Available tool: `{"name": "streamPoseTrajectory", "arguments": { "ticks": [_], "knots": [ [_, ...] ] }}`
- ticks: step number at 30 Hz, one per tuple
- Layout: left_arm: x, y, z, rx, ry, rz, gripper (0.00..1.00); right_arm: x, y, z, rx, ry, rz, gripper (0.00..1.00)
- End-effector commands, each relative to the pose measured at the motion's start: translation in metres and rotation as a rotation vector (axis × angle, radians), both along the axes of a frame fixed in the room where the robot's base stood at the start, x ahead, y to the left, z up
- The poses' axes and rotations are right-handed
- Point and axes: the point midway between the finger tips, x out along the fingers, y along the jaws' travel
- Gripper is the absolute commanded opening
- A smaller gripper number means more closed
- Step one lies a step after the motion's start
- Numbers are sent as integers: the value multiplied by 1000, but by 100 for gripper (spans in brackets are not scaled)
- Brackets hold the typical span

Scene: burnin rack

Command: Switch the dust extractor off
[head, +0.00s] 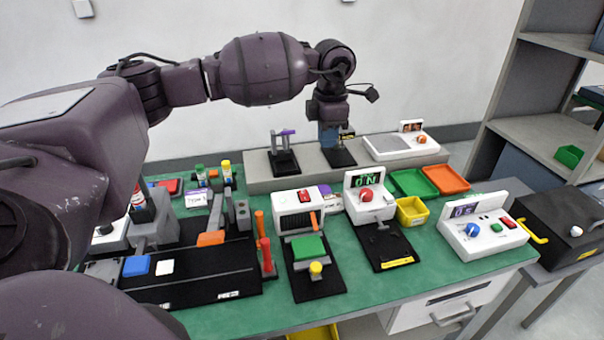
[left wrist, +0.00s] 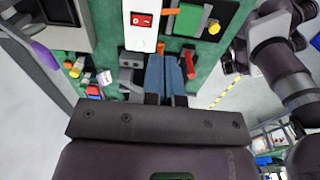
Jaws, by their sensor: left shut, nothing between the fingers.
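I see no readable label for the dust extractor. A white box with a red rocker switch (head: 304,196) stands mid-table in the head view and may be it. The box also shows at the top of the left wrist view (left wrist: 141,38), with the red rocker (left wrist: 142,19) on its face. The rocker's position is too small to tell. My left gripper (head: 330,145) has blue fingers, is shut and empty, and hangs near the grey rear ledge, apart from the box. Its fingers also show in the left wrist view (left wrist: 166,78). My right gripper is not in view.
A white unit with a green display and red knob (head: 367,194) stands right of the box. A green plate with a yellow knob (head: 316,268) lies in front. Red and orange handles (head: 265,250) stand at its left. Another white control unit (head: 484,228) is farther right.

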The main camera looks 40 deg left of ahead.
Motion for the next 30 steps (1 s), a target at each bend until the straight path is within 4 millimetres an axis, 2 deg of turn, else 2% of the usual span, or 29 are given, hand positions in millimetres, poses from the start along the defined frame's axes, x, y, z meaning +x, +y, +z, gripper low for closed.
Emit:
{"name": "streamPoseTrajectory", "arguments": {
  "ticks": [1,4,9,13,25,30],
  "knots": [
    [4,-6,7,17,16,-1,0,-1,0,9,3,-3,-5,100],
    [13,-8,-2,66,63,5,0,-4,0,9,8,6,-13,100],
    [19,3,-20,153,139,25,0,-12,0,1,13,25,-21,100],
    [19,22,-25,202,175,44,0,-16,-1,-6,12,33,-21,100],
    [17,22,-24,210,183,31,0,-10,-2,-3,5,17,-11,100],
    [15,25,-34,209,185,31,0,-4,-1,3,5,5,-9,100]
  ]
}}
